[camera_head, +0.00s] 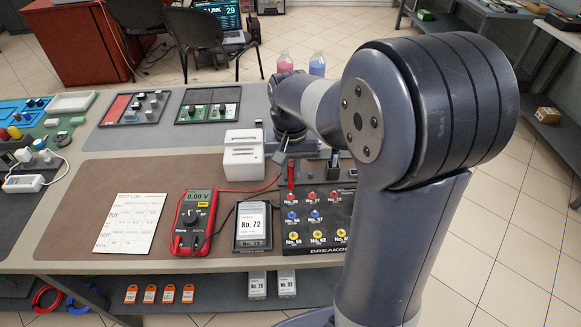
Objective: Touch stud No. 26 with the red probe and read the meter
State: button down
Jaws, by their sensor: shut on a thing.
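My gripper (284,150) is beyond my bent arm, shut on the red probe (291,174), which points down at the rear left of the black breakout box (325,248). The probe tip is near the back-left red stud (291,196); I cannot tell whether they touch. The box has red studs at the back, blue studs (292,215) in the middle and yellow studs (292,236) in front. Their numbers are too small to read surely, so I cannot pick out No. 26. My arm covers the box's right side. The red multimeter (192,222) shows 0.00 V.
A black unit marked No. 72 (253,226) stands between meter and box. A test log sheet (130,222) lies left of the meter. A white printer-like device (244,155) stands behind, with the red lead passing in front.

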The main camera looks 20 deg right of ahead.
jog(key=shift+f, duration=0.4)
dwell(1.9)
jog(key=shift+r, duration=0.15)
notch_tip(320, 180, up, 7)
jog(key=p, duration=0.6)
dwell(1.9)
